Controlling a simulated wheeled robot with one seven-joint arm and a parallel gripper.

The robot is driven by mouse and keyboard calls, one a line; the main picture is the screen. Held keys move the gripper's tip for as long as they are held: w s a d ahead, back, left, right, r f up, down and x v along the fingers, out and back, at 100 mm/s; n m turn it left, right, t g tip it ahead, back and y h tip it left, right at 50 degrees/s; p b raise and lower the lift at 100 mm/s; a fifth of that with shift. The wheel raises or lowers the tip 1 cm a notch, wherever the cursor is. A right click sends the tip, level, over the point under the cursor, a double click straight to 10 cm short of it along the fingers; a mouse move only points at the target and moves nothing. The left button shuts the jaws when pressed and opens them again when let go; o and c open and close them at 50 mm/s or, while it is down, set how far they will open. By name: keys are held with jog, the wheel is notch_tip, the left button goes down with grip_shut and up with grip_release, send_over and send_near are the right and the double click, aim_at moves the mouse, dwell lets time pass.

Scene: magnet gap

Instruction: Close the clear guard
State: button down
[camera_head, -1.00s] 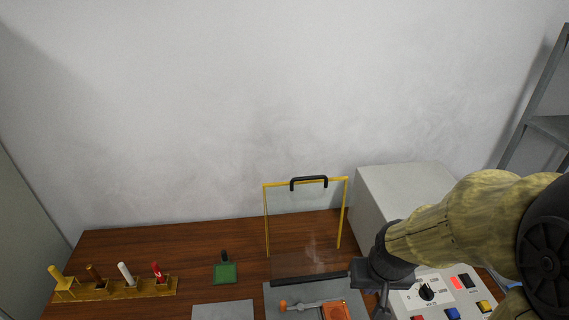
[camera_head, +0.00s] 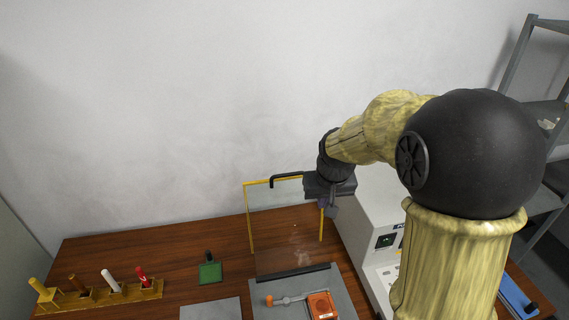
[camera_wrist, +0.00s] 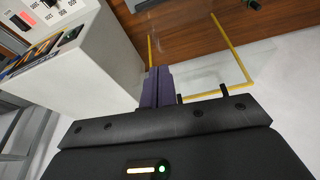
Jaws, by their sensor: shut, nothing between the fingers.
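The clear guard (camera_head: 275,232) stands raised and upright at the back of the grey base plate, with a yellow frame and a black handle (camera_head: 286,177) on its top edge. My gripper (camera_head: 329,205) is shut and empty at the guard's top right corner, hiding that corner. I cannot tell whether it touches the frame. In the wrist view the shut fingers (camera_wrist: 158,86) point toward the clear guard (camera_wrist: 200,68), and the gripper body covers most of the handle.
A white instrument box (camera_head: 372,215) stands close right of the guard. An orange block (camera_head: 321,305) and a metal rod with an orange end lie on the grey base (camera_head: 345,298). A green pad (camera_head: 210,272) and a yellow tool rack (camera_head: 100,298) are on the left. A wall is behind.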

notch_tip(320, 180, up, 8)
jog(key=r+n+t+p, duration=0.1)
jog(key=p, duration=0.1)
send_over(285, 183)
jog(key=shift+w+f+y, duration=0.1)
jog(key=shift+f+y, duration=0.15)
jog(key=shift+y, duration=0.05)
jog(key=f+p, duration=0.1)
jog(key=f, duration=0.2)
jog(key=f+p, duration=0.2)
jog(key=f, duration=0.1)
jog(key=f+p, duration=0.2)
jog(key=f, duration=0.1)
jog(key=shift+w+a, duration=0.1)
jog(key=shift+w, duration=0.3)
jog(key=shift+s+f, duration=0.25)
jog(key=shift+s, duration=0.1)
